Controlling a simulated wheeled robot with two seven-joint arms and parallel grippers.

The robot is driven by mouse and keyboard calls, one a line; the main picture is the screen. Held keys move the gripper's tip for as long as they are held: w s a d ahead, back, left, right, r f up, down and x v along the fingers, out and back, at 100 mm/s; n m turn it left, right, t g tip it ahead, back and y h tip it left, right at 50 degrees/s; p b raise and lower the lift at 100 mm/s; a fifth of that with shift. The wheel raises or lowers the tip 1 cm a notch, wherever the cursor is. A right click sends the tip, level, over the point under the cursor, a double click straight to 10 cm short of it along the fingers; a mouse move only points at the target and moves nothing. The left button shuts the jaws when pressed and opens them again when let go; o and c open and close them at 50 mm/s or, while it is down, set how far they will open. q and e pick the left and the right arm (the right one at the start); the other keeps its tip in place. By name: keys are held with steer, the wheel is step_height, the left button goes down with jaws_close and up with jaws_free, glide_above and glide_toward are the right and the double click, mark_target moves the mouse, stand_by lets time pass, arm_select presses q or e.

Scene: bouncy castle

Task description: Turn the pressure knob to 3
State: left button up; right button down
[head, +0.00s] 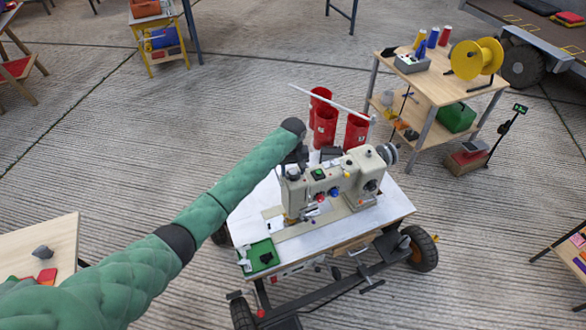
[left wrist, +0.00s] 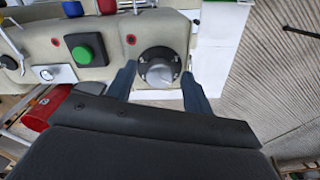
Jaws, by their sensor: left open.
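A beige sewing machine (head: 335,183) stands on a white-topped cart. In the left wrist view, a round knob (left wrist: 158,70) with a silver centre and a dark ring sits on the machine's beige face. I cannot read any numbers on it. My left gripper (head: 292,163) is at the left end of the machine in the head view, its fingers mostly hidden there. In the left wrist view its open fingers (left wrist: 159,74) stand on either side of the knob. I cannot tell whether they touch it. My right gripper is not in view.
Red bins (head: 325,125) stand behind the machine, and a green tray (head: 262,247) lies at the cart's front left. A wooden table (head: 440,85) with a yellow spool stands at back right.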

arm_select(q)
steer(key=shift+f, duration=0.15)
steer(key=c, duration=1)
